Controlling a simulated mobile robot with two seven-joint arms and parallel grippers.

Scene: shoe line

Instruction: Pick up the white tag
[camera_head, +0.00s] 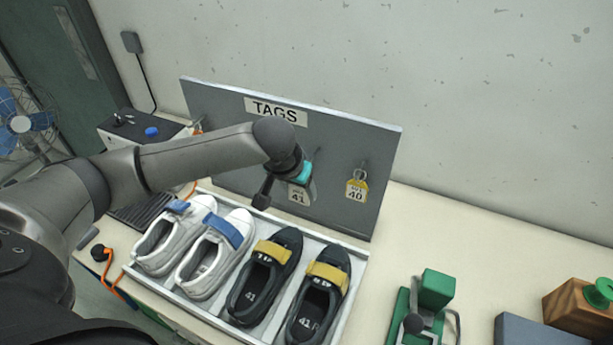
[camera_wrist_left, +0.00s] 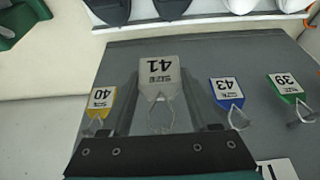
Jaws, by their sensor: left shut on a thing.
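The white tag (camera_head: 299,195), marked 41, is in front of the grey TAGS board (camera_head: 228,105) in the head view. It also shows upside down in the left wrist view (camera_wrist_left: 160,72), with its wire loop towards the gripper. My left gripper (camera_wrist_left: 161,97) is shut on the white tag, with a finger on each side of it. In the head view my wrist partly covers the gripper. I cannot tell whether the loop is still on a hook. My right gripper is not in view.
A yellow tag 40 (camera_head: 356,188) hangs right of the white tag. A blue tag 43 (camera_wrist_left: 227,92) and a green tag 39 (camera_wrist_left: 286,88) hang on the other side. A tray (camera_head: 348,283) of white and black shoes lies below. A green tool (camera_head: 436,291) stands at right.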

